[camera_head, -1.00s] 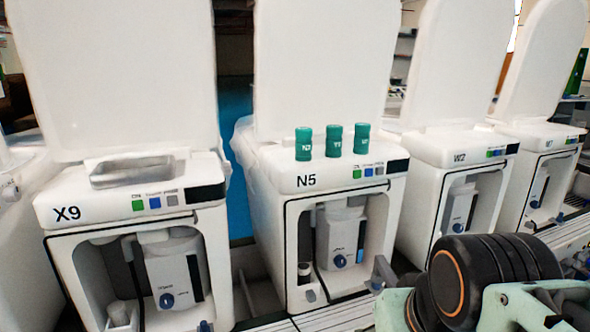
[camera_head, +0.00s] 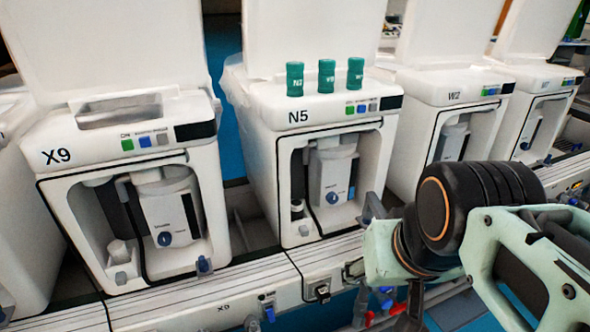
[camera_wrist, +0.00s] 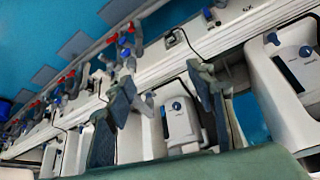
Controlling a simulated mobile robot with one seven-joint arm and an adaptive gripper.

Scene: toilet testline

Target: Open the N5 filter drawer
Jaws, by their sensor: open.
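The white N5 unit (camera_head: 262,140) stands in the middle of the head view, its label on the upper front edge. Its front recess holds a white module (camera_head: 331,172) with a blue knob (camera_head: 332,198). No part is marked as the filter drawer; nothing visibly sticks out of the recess. My gripper (camera_wrist: 163,80) is open in the wrist view, its two dark fingers wide apart with nothing held. Beyond and between them shows a white module with a blue knob (camera_wrist: 177,106); I cannot tell whose it is. In the head view, my arm hides the area right of N5's base.
Three green bottles (camera_head: 326,76) stand on top of N5. The X9 unit (camera_head: 105,150) is at left, the W2 unit (camera_head: 440,90) at right. A pale rail (camera_head: 200,312) with small fittings runs along the front. Blue floor shows between units.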

